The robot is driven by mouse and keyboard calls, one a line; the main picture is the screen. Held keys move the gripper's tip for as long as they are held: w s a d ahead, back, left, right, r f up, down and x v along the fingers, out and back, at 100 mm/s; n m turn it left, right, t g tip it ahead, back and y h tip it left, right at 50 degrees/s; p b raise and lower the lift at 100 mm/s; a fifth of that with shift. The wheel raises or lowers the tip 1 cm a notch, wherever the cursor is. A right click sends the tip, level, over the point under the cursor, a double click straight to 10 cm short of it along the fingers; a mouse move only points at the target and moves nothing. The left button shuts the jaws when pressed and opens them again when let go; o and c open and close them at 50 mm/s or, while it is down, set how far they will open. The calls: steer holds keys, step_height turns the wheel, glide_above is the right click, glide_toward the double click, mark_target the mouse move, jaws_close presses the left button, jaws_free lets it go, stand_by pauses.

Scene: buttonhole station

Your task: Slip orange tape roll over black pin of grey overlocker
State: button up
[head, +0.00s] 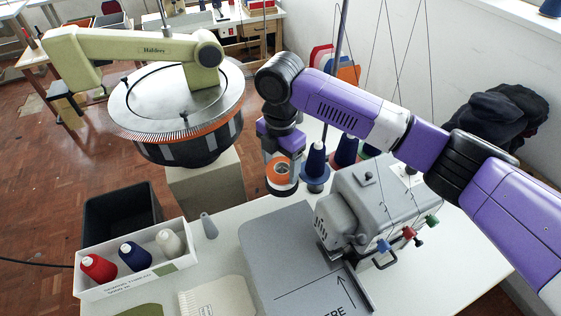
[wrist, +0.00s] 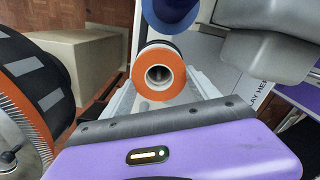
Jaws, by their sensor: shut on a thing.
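The orange tape roll (head: 281,169) hangs at the end of my arm, left of the grey overlocker (head: 352,212). It also shows in the wrist view (wrist: 139,74), with its open centre facing the camera. My gripper (head: 281,158) is shut on the roll; its grey fingers reach along both sides of it in the wrist view. Something dark shows through the roll's hole, but I cannot tell what it is. I cannot make out a bare black pin. Blue (head: 316,163) and dark red (head: 346,150) thread cones stand behind the overlocker, close to the roll.
A white box (head: 120,291) with several thread cones stands at the front left, beside a black bin (head: 121,216). A round green-armed machine (head: 178,110) is at the back left. Thin threads rise above the overlocker.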

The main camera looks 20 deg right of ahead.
steer(key=shift+f, duration=0.25)
steer(key=o, duration=1.4)
step_height(320, 180, up, 8)
steer(key=b, duration=0.1)
steer(key=shift+f, duration=0.15)
